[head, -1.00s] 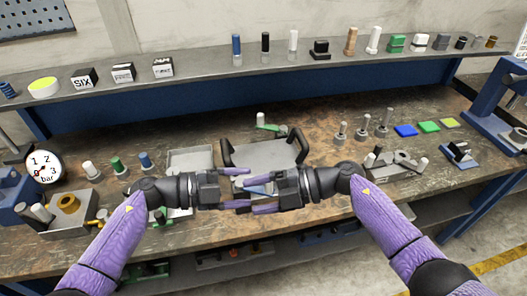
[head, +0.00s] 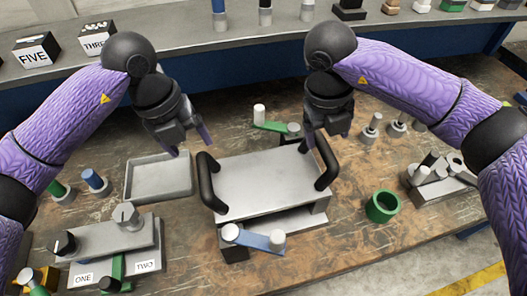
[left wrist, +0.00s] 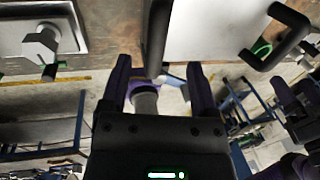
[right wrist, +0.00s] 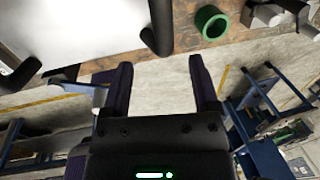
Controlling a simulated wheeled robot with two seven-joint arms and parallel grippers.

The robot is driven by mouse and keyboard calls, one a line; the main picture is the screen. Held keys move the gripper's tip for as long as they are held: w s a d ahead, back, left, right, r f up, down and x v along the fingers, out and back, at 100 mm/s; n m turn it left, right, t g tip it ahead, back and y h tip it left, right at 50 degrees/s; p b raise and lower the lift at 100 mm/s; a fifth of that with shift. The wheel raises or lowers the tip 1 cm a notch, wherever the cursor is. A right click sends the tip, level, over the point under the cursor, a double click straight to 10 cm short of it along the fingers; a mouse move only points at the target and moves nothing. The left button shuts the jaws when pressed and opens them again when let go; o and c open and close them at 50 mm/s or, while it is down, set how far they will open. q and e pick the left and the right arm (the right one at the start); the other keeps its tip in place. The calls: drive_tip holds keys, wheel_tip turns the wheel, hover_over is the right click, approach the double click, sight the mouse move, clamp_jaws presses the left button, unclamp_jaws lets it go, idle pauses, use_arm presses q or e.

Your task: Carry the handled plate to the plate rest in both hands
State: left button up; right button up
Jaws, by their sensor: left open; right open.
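The handled plate (head: 262,182) is a pale grey flat plate with a black upright handle at each end, the left handle (head: 207,182) and the right handle (head: 326,162). It lies level on a grey support (head: 300,217) at the middle of the bench. My left gripper (head: 188,146) is open above and behind the left handle; in the left wrist view this handle (left wrist: 157,40) lines up between the fingers. My right gripper (head: 320,143) is open and close above the right handle, which also shows in the right wrist view (right wrist: 158,30). I cannot tell which thing is the plate rest.
A shallow grey tray (head: 158,190) lies left of the plate. A green ring (head: 382,206) stands at the right. A grey two-tier fixture (head: 105,240) is at front left.

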sight(201, 163)
use_arm(q)
drive_tip(key=x, duration=0.9)
drive_tip(key=shift+s+a+f, duration=0.1)
drive_tip(key=shift+s+f, duration=0.05)
drive_tip(key=shift+f, duration=0.2)
use_arm(e)
drive_tip(key=f, duration=0.3)
drive_tip(key=d+f, duration=0.1)
drive_tip(key=f, duration=0.2)
drive_tip(key=d+f, duration=0.1)
drive_tip(key=f, duration=0.2)
drive_tip(key=shift+d+f, duration=0.1)
drive_tip(key=shift+f, duration=0.1)
use_arm(q)
clamp_jaws()
use_arm(e)
clamp_jaws()
use_arm(q)
drive_tip(key=shift+r, duration=0.15)
use_arm(e)
drive_tip(key=shift+r, duration=0.1)
